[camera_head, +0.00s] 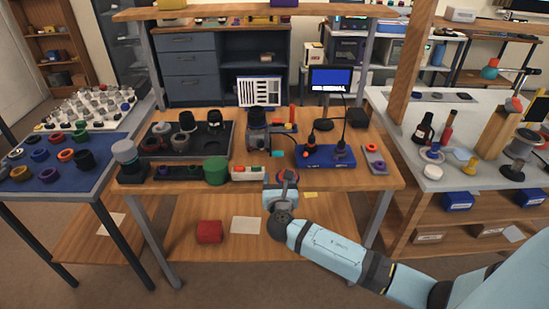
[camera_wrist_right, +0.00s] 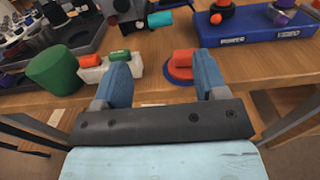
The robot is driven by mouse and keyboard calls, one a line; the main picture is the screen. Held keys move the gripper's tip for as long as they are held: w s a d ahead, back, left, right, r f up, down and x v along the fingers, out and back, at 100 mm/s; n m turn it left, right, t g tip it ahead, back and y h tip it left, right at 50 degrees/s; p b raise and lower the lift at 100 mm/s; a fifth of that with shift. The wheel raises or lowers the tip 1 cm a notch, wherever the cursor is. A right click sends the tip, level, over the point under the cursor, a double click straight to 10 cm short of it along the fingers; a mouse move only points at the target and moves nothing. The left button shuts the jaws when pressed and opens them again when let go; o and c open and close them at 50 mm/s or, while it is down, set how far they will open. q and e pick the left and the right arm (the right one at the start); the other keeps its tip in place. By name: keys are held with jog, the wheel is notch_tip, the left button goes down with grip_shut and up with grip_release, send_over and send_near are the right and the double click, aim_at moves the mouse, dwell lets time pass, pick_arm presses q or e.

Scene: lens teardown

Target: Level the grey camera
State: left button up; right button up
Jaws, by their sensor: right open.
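A dark grey boxy body (camera_head: 257,134), which looks like the grey camera, stands mid-bench. In the right wrist view it is cut off by the top edge (camera_wrist_right: 124,10), so I cannot tell if it is level or tilted. My right gripper (camera_head: 284,177) is at the bench's front edge, in front of the body and apart from it. In the right wrist view its two blue fingers (camera_wrist_right: 163,80) are spread, with nothing held. A red piece on a blue and red round base (camera_wrist_right: 181,65) lies beyond the gap between them. My left gripper is not in view.
A green cylinder (camera_head: 216,170) and a white tray (camera_head: 248,173) stand left of the gripper. A blue box with knobs (camera_head: 325,157) is to its right. A dark tray of lens parts (camera_head: 160,140) fills the bench's left. A red block (camera_head: 209,232) sits on the lower shelf.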

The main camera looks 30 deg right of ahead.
aim_at(278, 154)
jog(key=x, duration=1.1)
jog(key=shift+w+d+b, duration=0.1)
jog(key=shift+w+b, duration=0.25)
jog(key=shift+c, duration=0.2)
jog(key=c, duration=1.1)
